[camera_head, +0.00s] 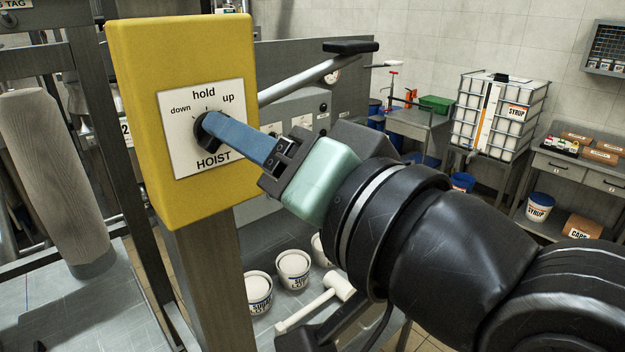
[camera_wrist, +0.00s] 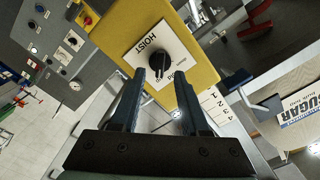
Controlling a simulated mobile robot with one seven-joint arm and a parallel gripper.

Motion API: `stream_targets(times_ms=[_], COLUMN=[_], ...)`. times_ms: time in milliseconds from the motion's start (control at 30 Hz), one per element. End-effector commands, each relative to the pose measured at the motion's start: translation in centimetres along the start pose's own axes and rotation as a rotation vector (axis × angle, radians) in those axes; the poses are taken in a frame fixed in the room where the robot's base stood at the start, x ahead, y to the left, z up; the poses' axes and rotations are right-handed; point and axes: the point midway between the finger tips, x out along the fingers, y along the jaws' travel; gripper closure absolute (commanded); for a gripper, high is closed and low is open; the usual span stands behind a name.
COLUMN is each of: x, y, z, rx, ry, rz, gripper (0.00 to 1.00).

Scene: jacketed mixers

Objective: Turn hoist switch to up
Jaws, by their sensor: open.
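The hoist switch is a round black knob (camera_head: 200,130) on a white plate marked down, hold, up and HOIST (camera_head: 213,160). The plate is on the front of a yellow box (camera_head: 180,60) on a post. My gripper (camera_head: 208,122) comes in from the right, its blue fingers at the knob and hiding part of it. In the wrist view my gripper (camera_wrist: 161,80) is open, with the black knob (camera_wrist: 149,62) showing just beyond and between the fingertips. I cannot tell if the fingers touch it. Which mark the knob points to is not clear.
A metal lever with a black grip (camera_head: 350,47) sticks out behind the box's right side. White tubs (camera_head: 293,268) and a white mallet (camera_head: 312,305) lie below on a grey surface. A wrapped column (camera_head: 45,170) stands at left.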

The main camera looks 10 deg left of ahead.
Motion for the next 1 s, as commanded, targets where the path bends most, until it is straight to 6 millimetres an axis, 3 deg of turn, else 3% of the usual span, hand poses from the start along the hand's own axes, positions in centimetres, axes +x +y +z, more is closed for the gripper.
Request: stream_targets(times_ms=[200,400,600,1000], x=[-5.2,-8.3,-9.4,-8.8], y=[0.3,0.2,0.0,0.3], z=[0.1,0.1,0.0,-0.3], rx=[-0.006,-0.002,0.0,-0.015], ry=[0.007,0.005,0.001,0.038], rz=[0.003,0.002,0.0,0.002], gripper=[0.55,0.55,0.55,0.55])
